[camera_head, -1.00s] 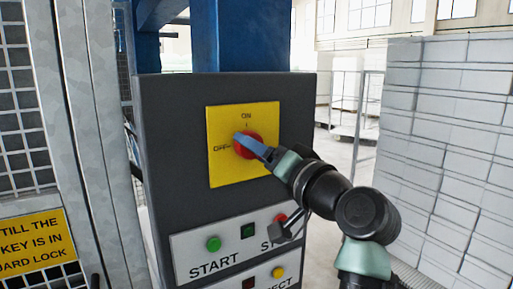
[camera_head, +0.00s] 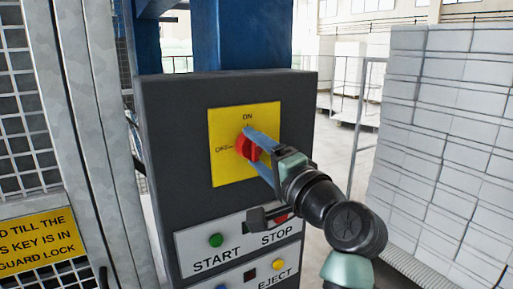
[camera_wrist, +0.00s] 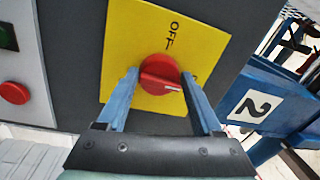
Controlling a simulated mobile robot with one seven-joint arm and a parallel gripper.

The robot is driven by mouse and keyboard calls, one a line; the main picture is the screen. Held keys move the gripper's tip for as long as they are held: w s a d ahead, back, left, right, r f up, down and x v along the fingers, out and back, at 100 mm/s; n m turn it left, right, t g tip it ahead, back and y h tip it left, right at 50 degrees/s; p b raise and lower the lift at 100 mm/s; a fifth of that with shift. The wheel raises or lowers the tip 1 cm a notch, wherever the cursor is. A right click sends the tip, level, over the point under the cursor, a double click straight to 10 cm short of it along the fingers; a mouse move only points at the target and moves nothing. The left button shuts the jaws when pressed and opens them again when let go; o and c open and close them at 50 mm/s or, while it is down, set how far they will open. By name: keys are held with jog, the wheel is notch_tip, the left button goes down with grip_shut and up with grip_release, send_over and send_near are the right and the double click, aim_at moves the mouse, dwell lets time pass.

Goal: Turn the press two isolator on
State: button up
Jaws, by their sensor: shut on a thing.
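The isolator is a red rotary knob (camera_head: 243,149) on a yellow plate (camera_head: 222,174), fixed to a dark control box. OFF is printed left of the knob and ON above it in the head view. My gripper (camera_head: 252,148) has its two blue fingers on either side of the knob, shut on its grip. In the wrist view the knob (camera_wrist: 159,70) sits between the fingertips (camera_wrist: 160,76). Its white mark points right and slightly down there, roughly toward the ON side; OFF is at the top. The ON label is partly hidden by a finger in that view.
Below are a green START button (camera_head: 216,240), a red STOP button partly hidden by my arm, and a yellow EJECT button (camera_head: 278,264). A mesh guard with a yellow sign (camera_head: 40,243) stands left, white stacked blocks (camera_head: 445,130) right. A "2" plate (camera_wrist: 256,107) shows in the wrist view.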

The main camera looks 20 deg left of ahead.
jog(key=shift+f, duration=0.25)
jog(key=o, duration=1.1)
jog(key=shift+o, duration=1)
jog(key=shift+r, duration=0.1)
jog(key=shift+d, duration=0.1)
jog(key=b+v, duration=0.6)
jog(key=v, duration=0.7)
